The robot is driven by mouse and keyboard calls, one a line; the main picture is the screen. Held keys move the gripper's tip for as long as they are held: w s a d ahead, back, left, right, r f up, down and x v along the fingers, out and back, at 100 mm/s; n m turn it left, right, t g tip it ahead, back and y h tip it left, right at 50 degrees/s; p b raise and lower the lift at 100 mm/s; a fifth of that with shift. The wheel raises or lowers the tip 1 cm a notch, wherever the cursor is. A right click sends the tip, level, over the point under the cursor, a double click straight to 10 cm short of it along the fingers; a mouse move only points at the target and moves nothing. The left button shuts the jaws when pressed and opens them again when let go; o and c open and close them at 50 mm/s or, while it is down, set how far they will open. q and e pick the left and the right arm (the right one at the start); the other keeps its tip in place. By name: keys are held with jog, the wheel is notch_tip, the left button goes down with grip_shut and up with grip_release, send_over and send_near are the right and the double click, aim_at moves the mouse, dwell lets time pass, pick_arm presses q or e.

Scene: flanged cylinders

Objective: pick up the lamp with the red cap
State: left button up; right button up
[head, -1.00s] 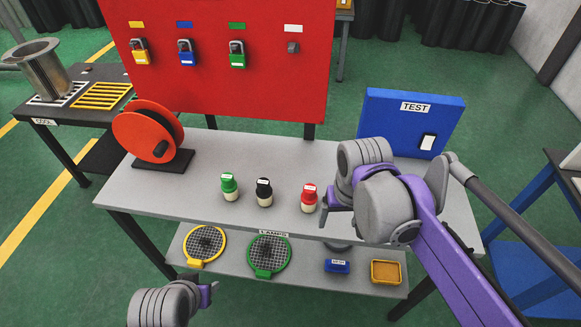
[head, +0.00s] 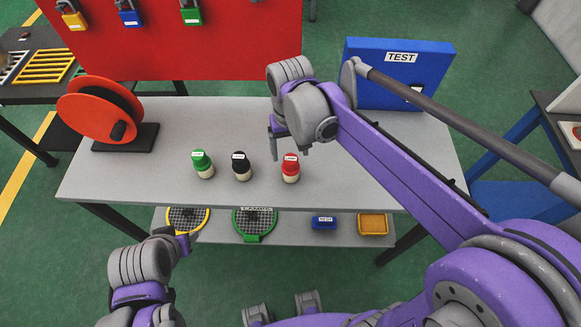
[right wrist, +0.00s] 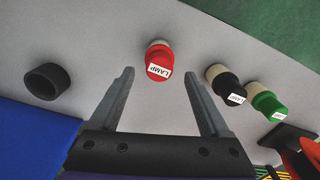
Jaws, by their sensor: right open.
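The lamp with the red cap (head: 290,166) stands upright on the grey table, its cream base below the cap. In the right wrist view the red-capped lamp (right wrist: 159,55) shows ahead of the fingertips, between their lines, with a LAMP label. My right gripper (head: 289,154) is open and empty, just behind and above this lamp; its open fingers (right wrist: 159,74) show in the wrist view, apart from the lamp. My left gripper (head: 187,243) is low at the left, in front of the table; its jaws are too unclear to judge.
A black-capped lamp (head: 241,167) and a green-capped lamp (head: 203,164) stand left of the red one. A red reel (head: 100,110) is at the table's left, a blue TEST box (head: 372,70) at back right.

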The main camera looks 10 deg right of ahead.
aim_at(291, 159)
notch_tip(291, 159, down, 4)
jog(key=shift+f, duration=0.1)
grip_shut()
dwell(0.5)
